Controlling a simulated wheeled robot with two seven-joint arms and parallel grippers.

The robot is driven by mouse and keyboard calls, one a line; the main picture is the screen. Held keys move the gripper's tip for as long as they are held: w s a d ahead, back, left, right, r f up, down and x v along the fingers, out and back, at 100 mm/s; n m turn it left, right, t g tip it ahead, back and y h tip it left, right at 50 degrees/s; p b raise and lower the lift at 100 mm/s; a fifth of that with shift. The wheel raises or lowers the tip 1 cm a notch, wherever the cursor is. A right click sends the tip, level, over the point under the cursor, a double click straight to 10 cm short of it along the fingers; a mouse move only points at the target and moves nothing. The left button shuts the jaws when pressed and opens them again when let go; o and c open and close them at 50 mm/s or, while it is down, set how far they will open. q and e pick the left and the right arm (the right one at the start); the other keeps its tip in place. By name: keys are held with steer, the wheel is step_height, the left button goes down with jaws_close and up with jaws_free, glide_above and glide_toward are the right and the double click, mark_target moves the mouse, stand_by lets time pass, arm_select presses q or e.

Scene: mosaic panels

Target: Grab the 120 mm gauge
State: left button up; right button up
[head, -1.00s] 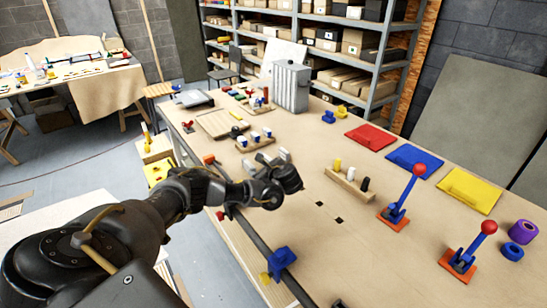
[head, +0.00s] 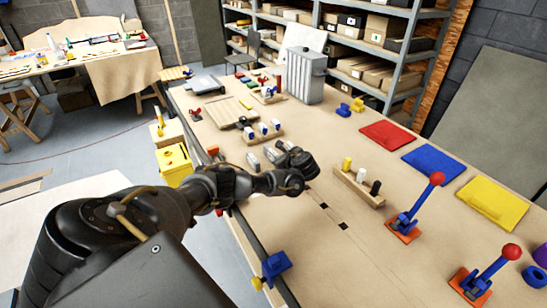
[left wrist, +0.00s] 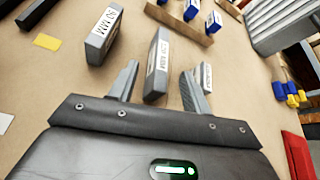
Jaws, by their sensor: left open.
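Several grey gauge blocks with white labels stand on the tan workbench (head: 330,240). In the left wrist view a block whose label looks like 120 MM (left wrist: 158,52) stands upright between the two fingers of my left gripper (left wrist: 160,78). The fingers are apart, with visible gaps beside the block. A second labelled block (left wrist: 101,42) stands to the left, outside the fingers. A smaller one (left wrist: 207,76) is partly hidden behind the right finger. In the head view my left gripper (head: 298,160) hangs beside grey blocks (head: 253,161) and hides part of them. My right gripper is not seen.
A wooden rack with yellow, white and black pegs (head: 359,187) stands right of the gripper. Another rack with blue-and-white pieces (head: 263,133) is behind. Red-knobbed blue clamps (head: 418,205) are at right. A grey metal case (head: 304,77) stands at the back.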

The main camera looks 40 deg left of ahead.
mark_target(274, 153)
arm_select(q)
steer(key=shift+x, duration=2.7)
steer(key=shift+s+r, duration=0.1)
jaws_close()
